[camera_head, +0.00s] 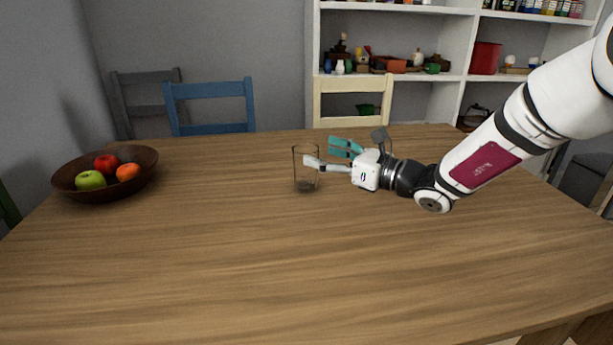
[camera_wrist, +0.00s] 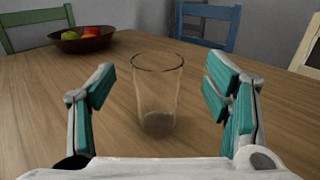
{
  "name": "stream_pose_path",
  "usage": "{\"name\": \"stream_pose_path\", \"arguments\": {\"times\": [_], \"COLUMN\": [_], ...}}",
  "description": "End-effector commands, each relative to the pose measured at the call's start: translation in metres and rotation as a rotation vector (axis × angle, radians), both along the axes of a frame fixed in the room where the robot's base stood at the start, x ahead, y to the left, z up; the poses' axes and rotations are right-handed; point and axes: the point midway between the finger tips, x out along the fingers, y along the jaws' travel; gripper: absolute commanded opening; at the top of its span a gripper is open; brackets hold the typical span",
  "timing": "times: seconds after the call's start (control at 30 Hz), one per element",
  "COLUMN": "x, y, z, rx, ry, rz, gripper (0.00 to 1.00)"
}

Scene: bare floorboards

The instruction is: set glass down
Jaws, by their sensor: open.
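A clear drinking glass (camera_head: 306,170) stands upright on the wooden table (camera_head: 270,250), near the middle. My gripper (camera_head: 328,155) reaches in from the right, with its fingers at the glass's right side in the head view. In the wrist view the glass (camera_wrist: 157,95) stands between the two teal finger pads of my gripper (camera_wrist: 160,95), a little beyond them. Gaps show on both sides, so the pads do not touch it. My gripper is open and empty. The glass's base appears to rest on the tabletop.
A dark bowl (camera_head: 66,183) with red and green apples and an orange fruit sits at the table's left. Blue (camera_head: 210,90), grey and cream chairs stand behind the table, before white shelves (camera_head: 400,76). The table front is clear.

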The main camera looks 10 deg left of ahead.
Motion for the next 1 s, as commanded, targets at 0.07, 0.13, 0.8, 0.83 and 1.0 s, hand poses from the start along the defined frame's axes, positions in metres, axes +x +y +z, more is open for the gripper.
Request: {"name": "stream_pose_path", "arguments": {"times": [0.07,0.13,0.8,0.83,1.0], "x": [0.002,0.006,0.023,0.023,0.023], "y": [0.007,0.016,0.046,0.046,0.046], "z": [-0.001,-0.003,-0.003,-0.003,-0.003], "rx": [0.000,0.001,0.000,0.000,0.000], "ry": [-0.001,-0.003,-0.001,-0.001,-0.001], "rz": [0.003,0.006,0.001,0.001,0.001], "gripper": [0.71,0.71,0.44,0.37,0.00]}}
